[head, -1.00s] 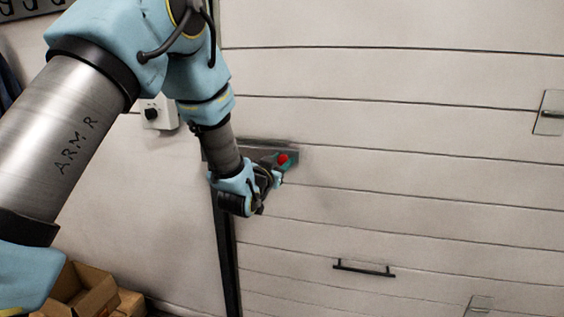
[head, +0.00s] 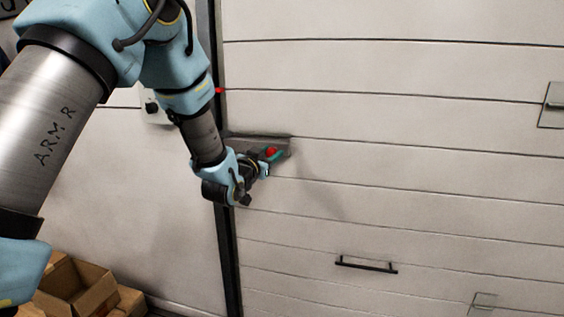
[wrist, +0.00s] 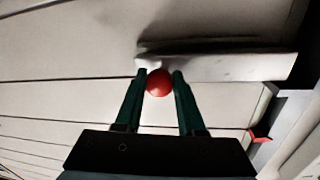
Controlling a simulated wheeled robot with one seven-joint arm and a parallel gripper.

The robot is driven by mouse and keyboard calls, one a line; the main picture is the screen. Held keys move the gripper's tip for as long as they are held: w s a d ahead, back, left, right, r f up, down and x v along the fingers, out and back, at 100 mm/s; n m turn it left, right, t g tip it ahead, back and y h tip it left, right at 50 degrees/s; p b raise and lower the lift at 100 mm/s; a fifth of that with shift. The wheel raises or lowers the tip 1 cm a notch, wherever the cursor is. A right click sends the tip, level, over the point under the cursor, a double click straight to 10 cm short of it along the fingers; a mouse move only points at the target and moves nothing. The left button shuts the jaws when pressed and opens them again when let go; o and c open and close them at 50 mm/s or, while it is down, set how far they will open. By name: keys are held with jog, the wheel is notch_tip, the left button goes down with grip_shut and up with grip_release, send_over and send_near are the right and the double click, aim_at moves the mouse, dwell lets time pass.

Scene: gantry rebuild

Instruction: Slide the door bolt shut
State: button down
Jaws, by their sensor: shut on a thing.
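The door bolt is a grey metal strip (head: 284,141) on the pale slatted door, close to the dark door post at its left. Its round red knob (head: 271,152) stands out from the strip. My gripper (head: 268,157) reaches it from the left and below, shut on the knob. In the wrist view the knob (wrist: 159,83) sits between the two dark green fingers, with the strip (wrist: 225,67) just beyond it. My wrist covers part of the strip in the head view, and I cannot tell how far the bolt reaches into the post.
The dark post (head: 230,258) runs down the door's left edge, with a small red mark (head: 218,90) higher up. A black handle (head: 366,264) sits low on the door. Cardboard boxes (head: 78,290) stand on the floor at lower left.

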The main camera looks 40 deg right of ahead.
jog(key=shift+w+a+b, duration=0.3)
jog(key=shift+w+a, duration=0.3)
jog(key=shift+w, duration=0.35)
jog(key=c, duration=0.5)
grip_release()
jog(key=shift+a, duration=0.1)
jog(key=b+v, duration=0.2)
jog(key=v, duration=0.8)
jog(key=shift+s+a+b, duration=0.1)
jog(key=shift+a+b, duration=0.2)
jog(key=shift+b, duration=0.1)
